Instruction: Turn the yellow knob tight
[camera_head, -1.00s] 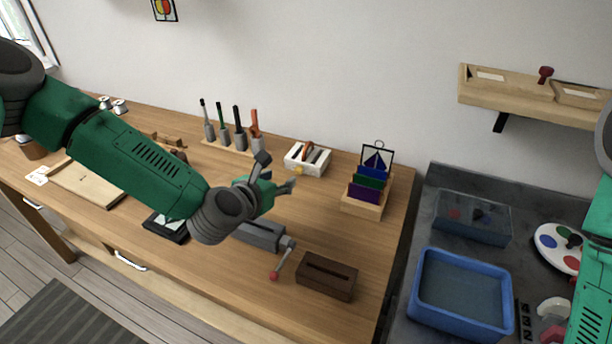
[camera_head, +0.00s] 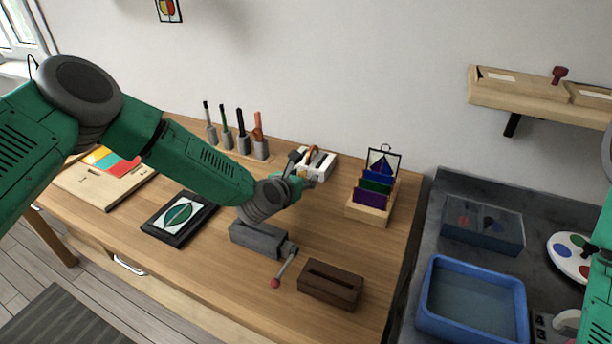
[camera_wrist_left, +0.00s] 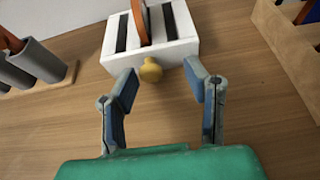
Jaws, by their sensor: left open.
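The yellow knob (camera_wrist_left: 151,70) sticks out of the front face of a white slotted block (camera_wrist_left: 176,42) in the left wrist view. In the head view the white block (camera_head: 322,160) stands on the wooden table, with the knob mostly hidden by my gripper. My left gripper (camera_wrist_left: 162,84) is open, its two fingers on either side of the knob and a little short of it, apart from it. In the head view my left gripper (camera_head: 303,170) is at the block's front. My right gripper does not show; only part of my right arm is at the right edge.
A tool rack (camera_head: 240,154) stands left of the block, and a wooden holder with coloured panes (camera_head: 372,198) stands to its right. A grey vise (camera_head: 258,240) and a dark slotted block (camera_head: 330,284) are nearer the front. A blue tray (camera_head: 470,335) is further right.

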